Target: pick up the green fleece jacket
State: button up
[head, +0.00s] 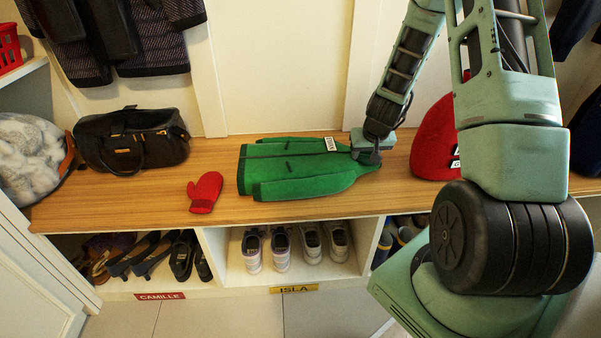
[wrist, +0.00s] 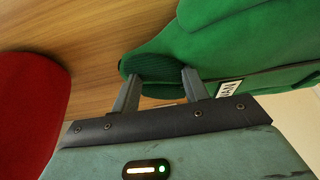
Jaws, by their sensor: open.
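The green fleece jacket (head: 300,168) lies flat on the wooden bench top, with a white tag near its right end. My gripper (head: 366,157) is at the jacket's right end, low over the bench. In the wrist view the jacket (wrist: 240,45) fills the upper right. There my gripper (wrist: 160,78) is open, its two fingers apart, with the fingertips at the dark green ribbed edge of the jacket. I cannot tell whether the fingers touch the cloth.
The wooden bench (head: 110,204) also holds a red mitten (head: 205,191), a black bag (head: 131,140) and a red item (head: 433,140) right of my gripper. Shoe cubbies are below. Bare bench lies in front of the jacket. Clothes hang at upper left.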

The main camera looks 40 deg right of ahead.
jog(key=shift+w+d+f, duration=0.1)
jog(key=shift+w+f, duration=0.05)
jog(key=shift+f, duration=0.35)
jog(key=shift+r, duration=0.1)
grip_shut()
